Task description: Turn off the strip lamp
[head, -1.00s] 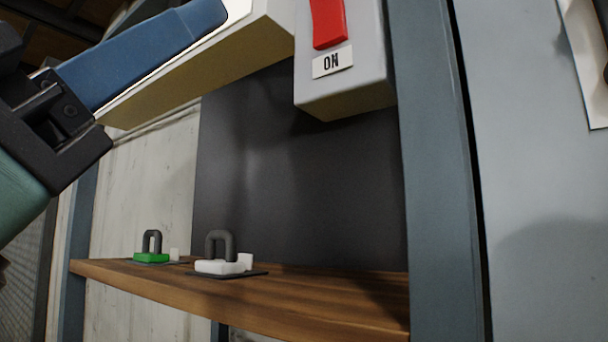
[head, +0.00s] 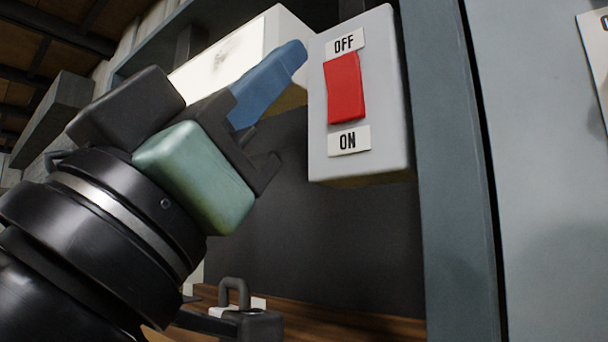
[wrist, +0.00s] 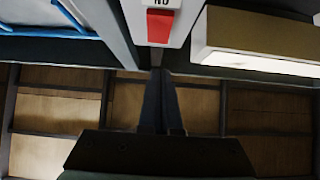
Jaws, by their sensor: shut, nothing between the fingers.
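A grey switch box (head: 393,110) with a red rocker (head: 344,88) is at the upper middle of the head view. Its OFF label (head: 344,42) is above the rocker and its ON label (head: 349,140) below. The box-shaped strip lamp (head: 275,32) is left of the switch, with a bright lit face. My gripper (head: 298,52) has its blue fingers shut and empty, with the tips just left of the switch box in the picture. In the wrist view, the fingers (wrist: 161,78) point toward the red rocker (wrist: 160,27), with a visible gap. The lamp (wrist: 255,30) is at right there.
A blue-grey post (head: 450,150) stands right of the switch. A dark panel (head: 330,235) is behind and below it. A wooden shelf (head: 370,325) below holds a padlock-shaped object (head: 233,292), partly hidden by my arm.

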